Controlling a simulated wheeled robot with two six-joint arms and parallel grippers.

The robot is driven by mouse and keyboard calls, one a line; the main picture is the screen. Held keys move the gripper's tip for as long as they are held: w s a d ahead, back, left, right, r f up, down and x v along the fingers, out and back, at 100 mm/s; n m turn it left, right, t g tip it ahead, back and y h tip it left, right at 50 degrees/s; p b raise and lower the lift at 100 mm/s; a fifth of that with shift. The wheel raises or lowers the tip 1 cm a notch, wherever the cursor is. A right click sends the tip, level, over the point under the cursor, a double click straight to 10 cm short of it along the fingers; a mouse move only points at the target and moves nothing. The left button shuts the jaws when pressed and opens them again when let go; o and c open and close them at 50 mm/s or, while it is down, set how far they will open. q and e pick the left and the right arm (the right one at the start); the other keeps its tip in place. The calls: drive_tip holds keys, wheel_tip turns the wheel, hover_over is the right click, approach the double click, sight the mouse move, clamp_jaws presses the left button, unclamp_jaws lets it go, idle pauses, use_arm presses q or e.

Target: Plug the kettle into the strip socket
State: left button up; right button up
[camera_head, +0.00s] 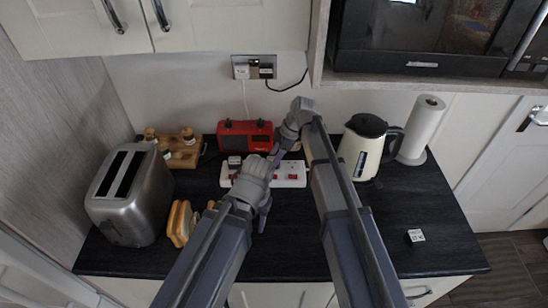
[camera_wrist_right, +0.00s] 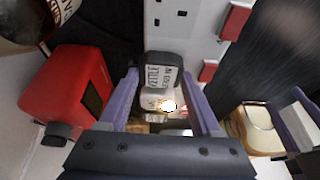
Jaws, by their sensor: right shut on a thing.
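The white power strip (camera_head: 290,181) with red switches lies mid-counter behind my grippers, partly covered by them. It also shows at the top of the right wrist view (camera_wrist_right: 186,42). My right gripper (camera_wrist_right: 160,82) is shut on a plug labelled KETTLE (camera_wrist_right: 160,74), held between its two purple fingers beside the strip. In the head view my right gripper (camera_head: 281,149) hides this plug. The cream kettle (camera_head: 358,152) with black lid and handle stands upright to the right. My left gripper (camera_head: 267,180) is over the strip's front; its fingertip gap is unclear.
A red radio (camera_head: 243,134) stands behind the strip. A steel toaster (camera_head: 133,195) and bread slices (camera_head: 180,222) are at left, a spice rack (camera_head: 183,150) behind them. A paper roll (camera_head: 422,128) stands at right. A small labelled block (camera_head: 415,236) lies on the otherwise clear front right.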

drive_tip(key=o, duration=1.4)
use_arm(q)
drive_tip(key=shift+r, duration=0.15)
use_arm(e)
drive_tip(key=shift+o, duration=0.2)
drive_tip(key=shift+r, duration=0.1)
use_arm(q)
wheel_tip(320, 180, up, 7)
drive_tip(key=p, duration=0.7)
use_arm(e)
drive_tip(key=v, duration=0.7)
drive_tip(key=shift+d+r, duration=0.2)
drive_tip(key=shift+r, duration=0.05)
